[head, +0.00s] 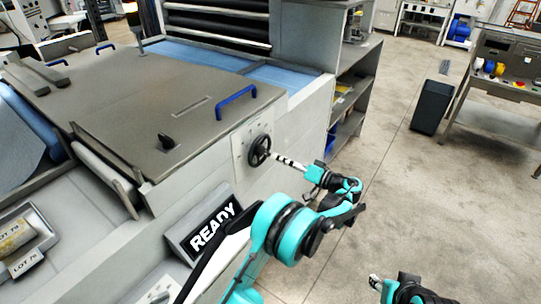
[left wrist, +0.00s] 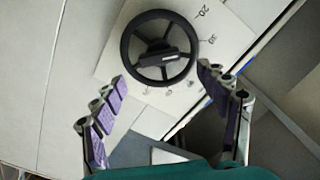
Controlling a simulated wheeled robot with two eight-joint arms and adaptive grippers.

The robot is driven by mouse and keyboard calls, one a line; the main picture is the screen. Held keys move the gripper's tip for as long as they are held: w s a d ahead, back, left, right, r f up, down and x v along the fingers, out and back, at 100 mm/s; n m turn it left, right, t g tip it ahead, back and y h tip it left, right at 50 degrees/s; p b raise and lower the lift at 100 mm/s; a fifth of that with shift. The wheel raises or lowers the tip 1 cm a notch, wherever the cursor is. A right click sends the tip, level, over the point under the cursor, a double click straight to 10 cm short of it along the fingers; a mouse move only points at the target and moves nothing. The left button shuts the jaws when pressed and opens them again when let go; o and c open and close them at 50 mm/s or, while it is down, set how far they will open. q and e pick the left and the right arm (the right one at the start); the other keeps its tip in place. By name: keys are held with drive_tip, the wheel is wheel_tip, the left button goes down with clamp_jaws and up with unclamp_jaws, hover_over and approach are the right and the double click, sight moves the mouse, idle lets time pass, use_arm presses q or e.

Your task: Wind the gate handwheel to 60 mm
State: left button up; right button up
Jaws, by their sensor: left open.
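The black gate handwheel (head: 259,150) sits on a light dial plate (head: 241,152) on the machine's side wall. In the left wrist view the handwheel (left wrist: 157,57) shows its round rim, spokes and dark hub. The dial plate (left wrist: 226,42) there carries marks around the wheel, with 20 and 30 readable at upper right; others are too small to read. My left gripper (head: 276,157) is in front of the wheel, its open purple-padded fingers (left wrist: 160,80) spread on either side of the wheel's lower part. Contact cannot be told. My right gripper (head: 375,283) is low at the right, partly cut off.
A READY sign (head: 212,228) stands below the wheel's left. Open shelves (head: 350,105) are behind. A dark bin (head: 431,106) and workbench (head: 505,82) stand right; floor between is clear.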

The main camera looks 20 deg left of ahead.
sight(268, 153)
use_arm(q)
drive_tip(key=b+x, duration=0.1)
drive_tip(key=x, duration=0.5)
drive_tip(key=c, duration=1.2)
